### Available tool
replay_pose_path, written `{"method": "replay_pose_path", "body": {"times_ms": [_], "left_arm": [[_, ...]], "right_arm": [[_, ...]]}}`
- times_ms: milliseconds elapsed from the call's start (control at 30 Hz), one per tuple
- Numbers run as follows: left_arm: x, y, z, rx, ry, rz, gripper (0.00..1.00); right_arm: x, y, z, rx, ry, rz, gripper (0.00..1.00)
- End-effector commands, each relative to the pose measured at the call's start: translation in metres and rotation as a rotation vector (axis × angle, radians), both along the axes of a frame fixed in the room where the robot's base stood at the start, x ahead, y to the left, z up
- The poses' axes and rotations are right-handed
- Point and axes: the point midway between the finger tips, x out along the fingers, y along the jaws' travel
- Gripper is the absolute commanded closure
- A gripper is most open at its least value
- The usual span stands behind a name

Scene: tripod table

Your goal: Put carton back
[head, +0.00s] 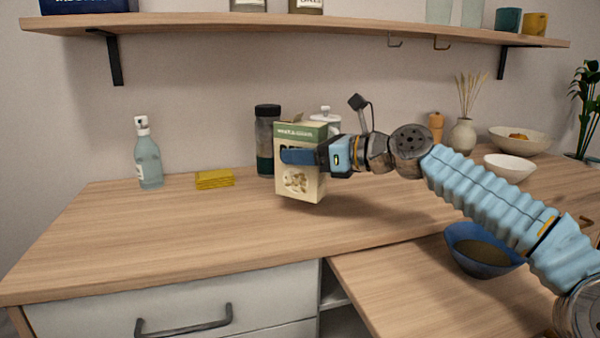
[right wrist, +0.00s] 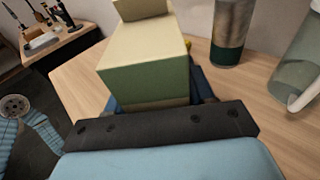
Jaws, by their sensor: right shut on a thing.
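A cream and green carton (head: 301,184) is upright at the back middle of the counter in the head view. My right gripper (head: 298,157) comes from the right and is shut on the carton's upper part. I cannot tell whether the carton's base touches the counter. In the right wrist view the carton (right wrist: 147,78) sits between the fingers of my right gripper (right wrist: 160,92), with its green and cream surfaces showing. My left gripper is not in view.
A spray bottle (head: 148,158) and yellow sponges (head: 214,179) are at the left. A blue bowl (head: 480,262) sits on the lower right surface. The counter's front left is clear.

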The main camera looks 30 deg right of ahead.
Motion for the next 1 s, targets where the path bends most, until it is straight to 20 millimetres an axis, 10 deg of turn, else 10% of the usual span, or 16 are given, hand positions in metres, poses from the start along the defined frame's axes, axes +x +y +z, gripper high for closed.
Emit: {"method": "replay_pose_path", "body": {"times_ms": [633, 667, 833, 1000], "left_arm": [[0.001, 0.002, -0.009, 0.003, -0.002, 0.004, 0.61], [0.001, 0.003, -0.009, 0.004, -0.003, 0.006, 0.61], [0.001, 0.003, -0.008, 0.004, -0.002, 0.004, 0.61], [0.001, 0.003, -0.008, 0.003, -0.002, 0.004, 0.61]], "right_arm": [[0.005, 0.003, -0.040, 0.000, -0.001, 0.000, 0.90], [0.005, 0.003, -0.041, -0.001, -0.001, 0.000, 0.46], [0.005, 0.003, -0.039, -0.001, -0.001, 0.000, 0.22], [0.005, 0.003, -0.039, -0.001, -0.001, 0.000, 0.22]]}}
